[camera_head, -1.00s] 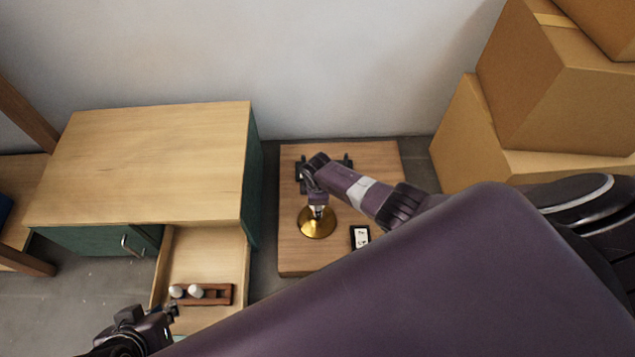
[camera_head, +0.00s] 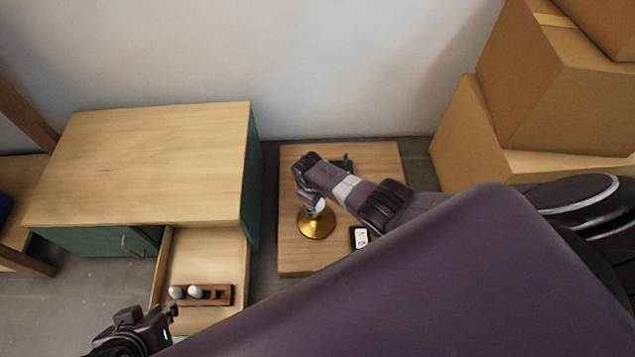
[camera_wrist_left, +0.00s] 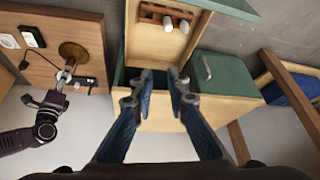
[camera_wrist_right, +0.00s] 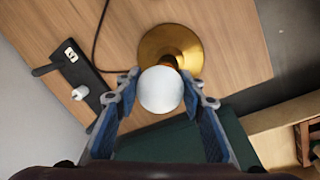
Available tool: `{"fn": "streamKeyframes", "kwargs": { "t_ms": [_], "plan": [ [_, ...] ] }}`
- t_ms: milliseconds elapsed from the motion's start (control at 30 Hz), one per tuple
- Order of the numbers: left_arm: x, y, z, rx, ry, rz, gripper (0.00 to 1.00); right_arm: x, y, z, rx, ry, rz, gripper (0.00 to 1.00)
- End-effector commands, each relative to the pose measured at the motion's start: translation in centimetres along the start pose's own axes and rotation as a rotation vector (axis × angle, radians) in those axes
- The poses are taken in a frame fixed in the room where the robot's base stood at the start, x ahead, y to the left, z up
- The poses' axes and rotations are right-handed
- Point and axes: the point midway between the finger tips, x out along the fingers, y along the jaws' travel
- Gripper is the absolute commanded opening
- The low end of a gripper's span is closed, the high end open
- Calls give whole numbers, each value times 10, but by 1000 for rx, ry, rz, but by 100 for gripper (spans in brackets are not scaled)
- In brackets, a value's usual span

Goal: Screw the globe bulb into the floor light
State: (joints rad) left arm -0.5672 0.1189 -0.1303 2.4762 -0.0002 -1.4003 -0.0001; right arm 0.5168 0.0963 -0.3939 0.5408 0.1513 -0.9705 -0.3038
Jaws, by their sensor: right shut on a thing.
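The floor light stands on a low wooden board, with its round brass base (camera_head: 316,223) showing in the head view. The white globe bulb (camera_wrist_right: 161,90) is between the fingertips of my right gripper (camera_wrist_right: 160,98), which is shut on it. In the right wrist view the bulb lies over the lamp's brass stem and hides the socket, so I cannot tell whether it is seated. The right gripper (camera_head: 314,205) is directly above the brass base in the head view. My left gripper (camera_wrist_left: 163,78) is open and empty, near the open drawer.
A wooden rack (camera_head: 217,295) with two white bulbs lies in the open drawer (camera_head: 205,252) of the green cabinet. A black power strip (camera_wrist_right: 82,75) with a white plug and a black labelled device (camera_head: 360,238) lie on the board (camera_head: 298,258). Cardboard boxes (camera_head: 560,100) stand at right.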

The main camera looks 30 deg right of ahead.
Motion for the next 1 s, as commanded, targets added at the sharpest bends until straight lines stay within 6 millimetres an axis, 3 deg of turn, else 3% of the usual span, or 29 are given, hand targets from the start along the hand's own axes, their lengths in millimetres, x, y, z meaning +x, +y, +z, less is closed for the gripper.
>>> {"fn": "streamKeyframes", "kwargs": {
  "t_ms": [133, 333, 367, 533, 1000],
  "plan": [
    [2, 3, -14, 3, 52, 5, 15, 1, -2, 2, 105, -20, -2, 12],
    [2, 4, -19, 5, 65, 7, 15, 1, -1, 2, 115, -21, -2, 12],
    [2, 4, -19, 5, 64, 7, 15, 1, -1, 2, 114, -21, -2, 39],
    [2, 3, -18, 5, 60, 7, 15, 1, -1, 1, 113, -19, -1, 57],
    [3, 2, -13, 1, 49, 5, 15, -5, 0, 0, 113, -17, -1, 57]
  ]
}}
